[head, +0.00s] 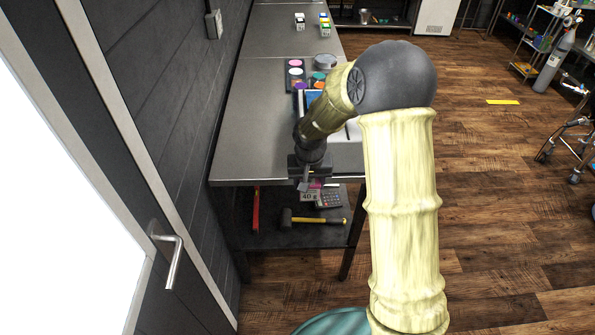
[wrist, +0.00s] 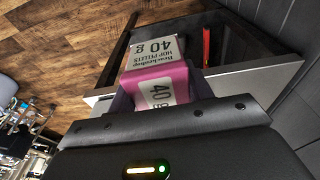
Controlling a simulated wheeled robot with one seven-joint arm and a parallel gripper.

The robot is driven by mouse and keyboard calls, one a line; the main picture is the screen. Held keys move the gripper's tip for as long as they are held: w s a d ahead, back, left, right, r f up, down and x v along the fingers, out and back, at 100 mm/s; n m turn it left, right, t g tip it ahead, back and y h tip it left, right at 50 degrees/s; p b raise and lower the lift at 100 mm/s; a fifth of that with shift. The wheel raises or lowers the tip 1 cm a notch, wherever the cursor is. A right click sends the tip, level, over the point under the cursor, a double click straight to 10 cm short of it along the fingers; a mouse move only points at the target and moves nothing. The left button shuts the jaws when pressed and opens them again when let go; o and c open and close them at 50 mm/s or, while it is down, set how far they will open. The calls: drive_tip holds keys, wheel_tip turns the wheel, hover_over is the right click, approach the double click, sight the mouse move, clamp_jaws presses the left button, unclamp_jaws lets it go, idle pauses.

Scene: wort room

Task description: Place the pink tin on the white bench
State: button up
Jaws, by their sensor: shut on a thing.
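The pink tin (wrist: 166,88) has a white label reading "40 g" and "hop pellets". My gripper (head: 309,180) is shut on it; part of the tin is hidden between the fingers. In the head view the tin (head: 310,196) shows just below the gripper, at the near edge of the steel-topped bench. In the wrist view the tin sticks out beyond my gripper (wrist: 160,95), with the bench edge close by. I cannot pick out a clearly white bench; the bench top (head: 250,140) in view looks grey.
The bench top's near left is clear. A door handle (head: 172,255) juts out at left.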

drive_tip(key=s+d+f, duration=0.5)
drive_tip(key=d+f, duration=0.3)
drive_tip(key=f, duration=0.4)
drive_tip(key=shift+s, duration=0.4)
drive_tip(key=shift+d, duration=0.1)
